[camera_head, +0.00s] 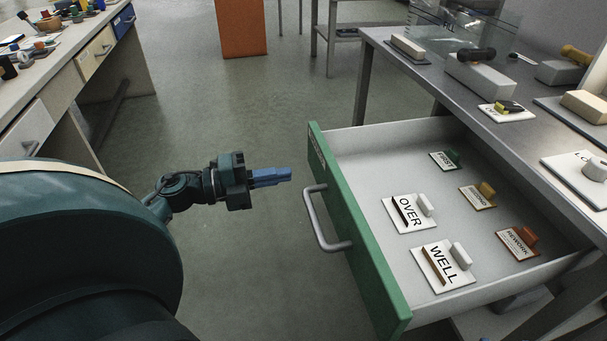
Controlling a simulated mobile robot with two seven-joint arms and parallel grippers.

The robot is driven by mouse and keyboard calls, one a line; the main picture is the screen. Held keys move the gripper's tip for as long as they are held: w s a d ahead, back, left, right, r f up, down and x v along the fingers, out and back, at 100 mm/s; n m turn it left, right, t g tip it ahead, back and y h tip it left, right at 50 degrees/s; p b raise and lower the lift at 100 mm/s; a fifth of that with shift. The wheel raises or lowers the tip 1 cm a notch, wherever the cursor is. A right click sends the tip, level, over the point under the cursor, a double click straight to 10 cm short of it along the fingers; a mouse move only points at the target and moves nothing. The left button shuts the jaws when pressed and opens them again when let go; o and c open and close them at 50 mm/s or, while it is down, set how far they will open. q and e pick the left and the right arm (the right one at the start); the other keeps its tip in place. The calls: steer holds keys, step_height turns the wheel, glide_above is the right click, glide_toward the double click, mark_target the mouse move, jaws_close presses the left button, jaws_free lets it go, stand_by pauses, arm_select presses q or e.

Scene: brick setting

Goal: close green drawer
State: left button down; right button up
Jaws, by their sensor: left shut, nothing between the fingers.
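The green drawer (352,222) hangs well open from under the grey table at the right. Its green front faces left and carries a grey bar handle (317,222). My left gripper (289,174) is shut and empty. Its blue fingers point right toward the upper part of the green front, above and left of the handle in the picture, with a small gap and no visible contact. My right gripper does not show.
The grey table (440,70) holds blocks and tools. A cluttered workbench (50,80) stands at the left. The floor between is clear.

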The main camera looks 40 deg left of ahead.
mark_target(318, 168)
arm_select(q)
steer(key=shift+b+x, duration=0.35)
steer(key=shift+x, duration=2.25)
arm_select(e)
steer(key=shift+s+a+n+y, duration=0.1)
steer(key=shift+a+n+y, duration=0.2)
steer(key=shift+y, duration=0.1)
